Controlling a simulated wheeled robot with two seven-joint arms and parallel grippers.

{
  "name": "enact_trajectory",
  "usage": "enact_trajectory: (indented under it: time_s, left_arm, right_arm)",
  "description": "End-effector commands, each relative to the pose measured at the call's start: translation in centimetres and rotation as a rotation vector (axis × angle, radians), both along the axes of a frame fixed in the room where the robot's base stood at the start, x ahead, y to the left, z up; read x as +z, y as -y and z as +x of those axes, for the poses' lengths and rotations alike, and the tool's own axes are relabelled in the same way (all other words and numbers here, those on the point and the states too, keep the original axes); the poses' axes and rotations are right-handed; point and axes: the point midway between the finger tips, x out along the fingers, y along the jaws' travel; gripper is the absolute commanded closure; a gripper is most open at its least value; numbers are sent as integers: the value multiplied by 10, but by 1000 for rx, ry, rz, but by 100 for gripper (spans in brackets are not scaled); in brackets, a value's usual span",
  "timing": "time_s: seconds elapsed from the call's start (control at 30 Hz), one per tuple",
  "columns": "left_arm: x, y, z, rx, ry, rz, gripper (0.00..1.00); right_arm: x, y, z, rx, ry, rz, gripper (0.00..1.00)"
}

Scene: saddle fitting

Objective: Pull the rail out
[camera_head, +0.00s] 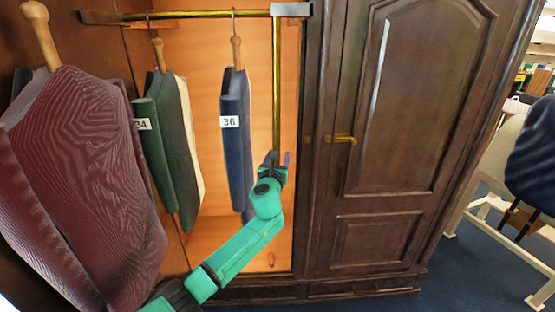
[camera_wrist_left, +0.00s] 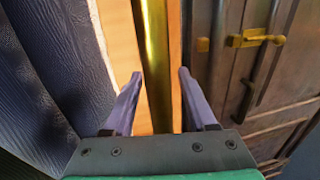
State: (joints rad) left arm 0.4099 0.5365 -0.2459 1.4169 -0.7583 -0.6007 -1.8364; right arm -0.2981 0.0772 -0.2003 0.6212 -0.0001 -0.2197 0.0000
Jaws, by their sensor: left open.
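The brass rail (camera_head: 190,14) runs across the top of the open wardrobe, with garments hanging from it. A vertical brass bar (camera_head: 277,85) hangs down from its right end, by a grey bracket (camera_head: 291,9). My left gripper (camera_head: 278,158) is at the lower end of this bar. In the left wrist view the gripper (camera_wrist_left: 160,78) is open, and the bar (camera_wrist_left: 156,60) shows between its two fingers, with a gap on each side. I cannot tell how deep the bar sits between them. My right gripper is not in view.
A dark blue garment tagged 36 (camera_head: 235,140) hangs just left of my gripper. A green one (camera_head: 170,140) and a maroon one (camera_head: 85,180) hang further left. The closed wardrobe door (camera_head: 400,130) with a brass latch (camera_head: 341,138) stands to the right.

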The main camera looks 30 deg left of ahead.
Motion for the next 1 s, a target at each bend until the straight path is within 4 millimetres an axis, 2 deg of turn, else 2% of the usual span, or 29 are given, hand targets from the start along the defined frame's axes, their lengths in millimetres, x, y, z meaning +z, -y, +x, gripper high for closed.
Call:
enact_trajectory:
  time_s: [0.13,0.27,0.7,0.83,1.0]
  left_arm:
    - [-1,4,-8,-1,0,1,43]
    - [-1,13,-26,-4,-1,2,43]
    - [-4,58,-119,-1,-2,0,43]
    - [-2,63,-130,1,-2,0,43]
    - [-1,63,-131,1,-1,0,43]
  right_arm:
    - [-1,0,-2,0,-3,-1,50]
    - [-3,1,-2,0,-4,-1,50]
    - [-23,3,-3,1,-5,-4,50]
    - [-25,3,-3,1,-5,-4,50]
    - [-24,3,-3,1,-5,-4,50]
